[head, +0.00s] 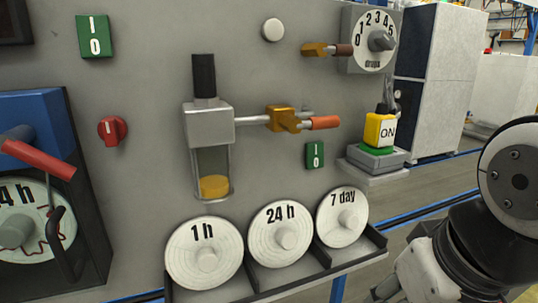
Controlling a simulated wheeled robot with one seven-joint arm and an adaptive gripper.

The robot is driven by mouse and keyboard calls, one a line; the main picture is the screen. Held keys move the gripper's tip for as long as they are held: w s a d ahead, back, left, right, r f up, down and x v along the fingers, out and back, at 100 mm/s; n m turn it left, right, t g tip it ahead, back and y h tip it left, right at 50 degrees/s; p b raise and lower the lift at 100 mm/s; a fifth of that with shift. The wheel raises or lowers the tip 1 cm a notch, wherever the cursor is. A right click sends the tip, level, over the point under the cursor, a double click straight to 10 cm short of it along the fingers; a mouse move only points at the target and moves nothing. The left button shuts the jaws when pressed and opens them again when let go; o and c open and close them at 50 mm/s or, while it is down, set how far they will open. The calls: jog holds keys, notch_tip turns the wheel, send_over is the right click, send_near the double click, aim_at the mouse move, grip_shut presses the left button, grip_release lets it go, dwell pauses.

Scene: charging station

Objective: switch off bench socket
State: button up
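No label names the bench socket. A green switch plate marked I and O (315,155) is on the grey panel, left of a grey box (378,156) with a green top on a small ledge. A yellow piece with an ON label (381,130) stands on that box. A larger green I/O plate (95,36) is at the panel's upper left. I cannot tell which side of either plate is pressed. My arm shows at the lower right, apart from the panel. My gripper's fingers are not visible.
A glass-bodied device (208,125), orange-handled valves (285,118), a dial (372,38) and a red knob (112,131) project from the panel.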

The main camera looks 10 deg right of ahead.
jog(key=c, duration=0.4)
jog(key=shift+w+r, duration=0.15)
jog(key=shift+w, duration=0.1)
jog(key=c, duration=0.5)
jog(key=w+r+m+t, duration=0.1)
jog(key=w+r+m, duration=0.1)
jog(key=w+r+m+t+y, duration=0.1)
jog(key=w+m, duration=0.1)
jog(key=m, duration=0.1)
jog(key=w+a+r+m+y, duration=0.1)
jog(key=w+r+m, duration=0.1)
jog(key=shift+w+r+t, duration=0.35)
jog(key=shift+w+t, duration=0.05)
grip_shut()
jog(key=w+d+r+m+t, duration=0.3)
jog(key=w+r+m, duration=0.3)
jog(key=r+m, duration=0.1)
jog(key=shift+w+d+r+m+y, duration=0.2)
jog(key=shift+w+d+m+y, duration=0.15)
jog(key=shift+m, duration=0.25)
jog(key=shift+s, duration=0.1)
